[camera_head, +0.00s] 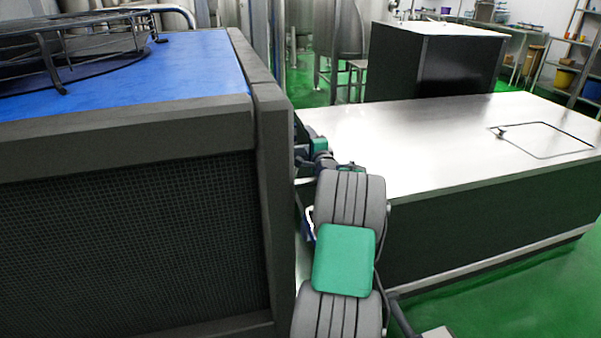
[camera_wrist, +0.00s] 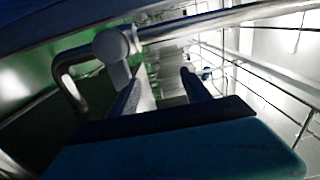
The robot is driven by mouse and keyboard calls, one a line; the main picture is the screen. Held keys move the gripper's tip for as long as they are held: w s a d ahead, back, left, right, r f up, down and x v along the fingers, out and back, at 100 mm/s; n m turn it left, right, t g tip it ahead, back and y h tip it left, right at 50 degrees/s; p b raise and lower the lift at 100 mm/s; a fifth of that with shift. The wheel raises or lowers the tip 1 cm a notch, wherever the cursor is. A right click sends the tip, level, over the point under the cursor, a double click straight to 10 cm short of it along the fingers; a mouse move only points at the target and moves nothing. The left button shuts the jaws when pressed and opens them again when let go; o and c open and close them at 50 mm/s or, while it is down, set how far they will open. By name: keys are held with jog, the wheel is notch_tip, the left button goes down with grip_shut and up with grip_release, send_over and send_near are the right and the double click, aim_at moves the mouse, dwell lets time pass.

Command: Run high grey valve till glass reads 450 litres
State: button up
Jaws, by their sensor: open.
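My gripper (camera_wrist: 162,76) is open in the wrist view, its two dark fingers pointing away from the camera with a gap between them. No object shows clearly held there. A pale grey round fitting (camera_wrist: 112,45) with a short stem sits just beyond the left finger, at the end of a long pipe. I cannot tell whether it is the high grey valve, or whether the finger touches it. In the head view my arm reaches away beside the dark cabinet, and the gripper cannot be made out clearly. No sight glass or litre reading can be made out.
A dark mesh-sided cabinet (camera_head: 130,240) with a blue top (camera_head: 200,70) stands close on the left. A steel-topped counter (camera_head: 430,140) lies to the right. Steel tanks (camera_head: 340,45) stand behind. A bent dark pipe (camera_wrist: 65,75) and rails (camera_wrist: 265,95) flank the gripper.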

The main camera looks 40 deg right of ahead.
jog(key=b, duration=0.5)
send_near(303, 152)
jog(key=x, duration=0.3)
jog(key=b+x, duration=0.1)
jog(key=x, duration=0.6)
jog(key=shift+w+d+r, duration=0.1)
jog(key=shift+w+d, duration=0.2)
jog(key=shift+w, duration=0.15)
jog(key=shift+c, duration=0.5)
grip_shut()
